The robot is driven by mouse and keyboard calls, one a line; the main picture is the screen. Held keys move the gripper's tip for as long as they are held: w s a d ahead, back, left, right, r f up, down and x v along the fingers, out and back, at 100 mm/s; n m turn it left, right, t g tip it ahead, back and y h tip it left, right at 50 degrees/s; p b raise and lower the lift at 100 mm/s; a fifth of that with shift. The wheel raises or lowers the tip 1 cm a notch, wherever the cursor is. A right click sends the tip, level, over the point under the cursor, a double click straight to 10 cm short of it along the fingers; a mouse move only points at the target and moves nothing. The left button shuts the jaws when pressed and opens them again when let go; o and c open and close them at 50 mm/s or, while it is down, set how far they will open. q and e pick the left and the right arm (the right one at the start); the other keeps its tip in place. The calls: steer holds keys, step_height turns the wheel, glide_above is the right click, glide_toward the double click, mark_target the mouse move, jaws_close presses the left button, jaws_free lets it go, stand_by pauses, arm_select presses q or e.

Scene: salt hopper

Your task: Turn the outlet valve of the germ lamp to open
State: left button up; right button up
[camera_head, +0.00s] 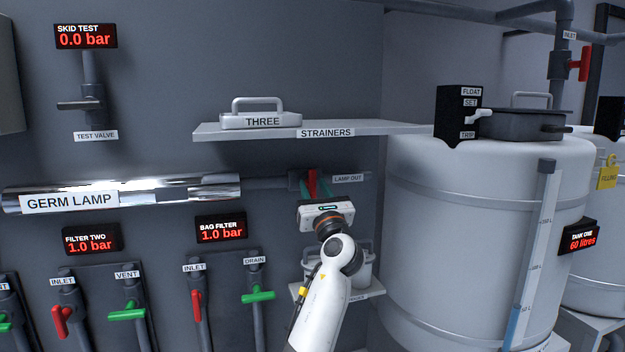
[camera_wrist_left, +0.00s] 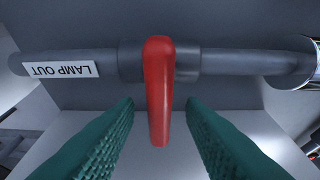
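The germ lamp (camera_head: 190,188) is a chrome tube along the wall at the left. Its outlet pipe runs right to a valve labelled LAMP OUT, with a red lever handle (camera_head: 312,181). In the left wrist view the red handle (camera_wrist_left: 159,95) stands crosswise to the grey pipe (camera_wrist_left: 220,62). My left gripper (camera_head: 315,187) is at this valve. Its green fingers show in the left wrist view (camera_wrist_left: 160,108), open, one on each side of the handle with a gap on both sides. My right gripper is not in view.
A shelf labelled STRAINERS (camera_head: 225,130) juts out above the valve. A small shelf with grey containers (camera_head: 363,270) is below, partly behind my left arm. A large white tank (camera_head: 450,215) stands close at the right. Filter valves with red and green handles (camera_head: 258,296) are lower left.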

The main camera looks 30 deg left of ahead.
arm_select(q)
steer(key=shift+x, duration=1.1)
steer(key=shift+d, duration=0.1)
jaws_close()
